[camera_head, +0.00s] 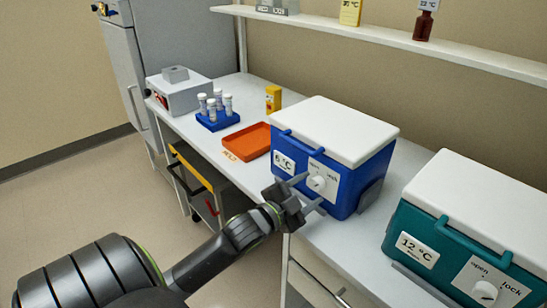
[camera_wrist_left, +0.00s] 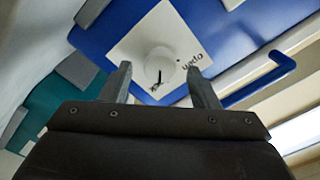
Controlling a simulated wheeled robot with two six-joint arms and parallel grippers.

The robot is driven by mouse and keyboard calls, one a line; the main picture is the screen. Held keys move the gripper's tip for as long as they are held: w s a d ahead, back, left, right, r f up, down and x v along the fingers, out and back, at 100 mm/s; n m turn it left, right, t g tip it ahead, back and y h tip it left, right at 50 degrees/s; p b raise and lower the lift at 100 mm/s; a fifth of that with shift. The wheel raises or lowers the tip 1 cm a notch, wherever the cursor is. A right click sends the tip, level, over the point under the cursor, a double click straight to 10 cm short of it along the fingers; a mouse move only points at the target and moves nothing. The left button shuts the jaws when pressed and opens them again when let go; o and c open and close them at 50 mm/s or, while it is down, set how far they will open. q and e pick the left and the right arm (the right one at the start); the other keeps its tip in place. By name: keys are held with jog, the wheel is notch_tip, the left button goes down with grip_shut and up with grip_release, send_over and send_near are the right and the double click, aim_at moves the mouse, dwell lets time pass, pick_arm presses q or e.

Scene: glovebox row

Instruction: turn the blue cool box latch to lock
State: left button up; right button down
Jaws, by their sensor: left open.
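The blue cool box (camera_head: 345,168) with a white lid stands on the bench in the middle of the head view. Its front carries a white latch plate with a round white knob (camera_head: 317,183) and the words open and lock above it. My left gripper (camera_head: 312,194) is open in front of the plate. In the left wrist view the knob (camera_wrist_left: 160,66) lies between and just beyond the two fingertips (camera_wrist_left: 160,85), not gripped. The knob bears a short dark mark; which word it points at is hard to tell. My right gripper is not in view.
A teal cool box (camera_head: 430,225) with its own knob stands to the right. A shelf (camera_head: 390,38) runs above the bench.

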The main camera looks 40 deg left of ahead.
pick_arm(q)
jog(key=s+a, duration=0.1)
jog(key=s, duration=1.4)
jog(key=shift+a, duration=0.1)
dwell(0.4)
